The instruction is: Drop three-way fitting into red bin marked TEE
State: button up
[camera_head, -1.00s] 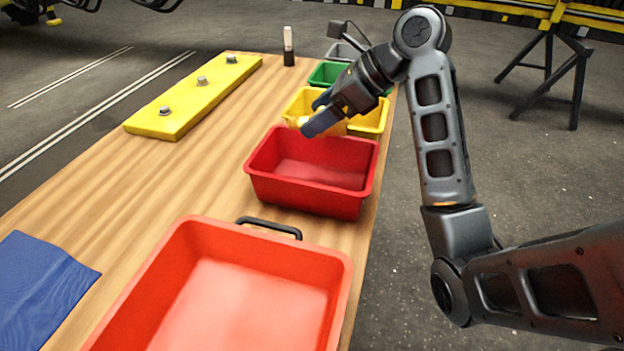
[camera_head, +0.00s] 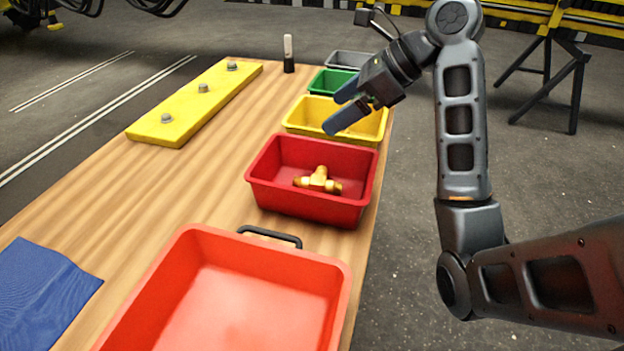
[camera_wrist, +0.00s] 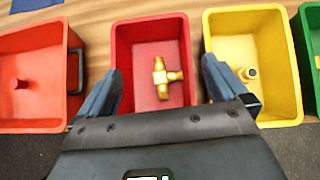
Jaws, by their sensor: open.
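The brass three-way fitting (camera_head: 318,180) lies on the floor of the dark red bin (camera_head: 305,207). In the wrist view the fitting (camera_wrist: 160,78) rests inside the red bin (camera_wrist: 122,48), its side branch pointing right. No TEE marking is readable on the bin. My gripper (camera_head: 341,110) is open and empty, above the bins near the yellow bin's edge. In the wrist view its blue fingers (camera_wrist: 161,80) are spread on either side of the fitting, apart from it.
A yellow bin (camera_head: 300,125), green bin (camera_head: 322,90) and grey bin (camera_head: 345,58) stand behind the red one. An orange-red tray (camera_head: 345,275) is in front. A yellow bar (camera_head: 180,115) with several studs and a blue cloth (camera_head: 40,285) lie left.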

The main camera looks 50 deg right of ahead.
jog(key=shift+p+v, duration=0.7)
jog(key=shift+v, duration=0.5)
jog(key=shift+s, duration=0.1)
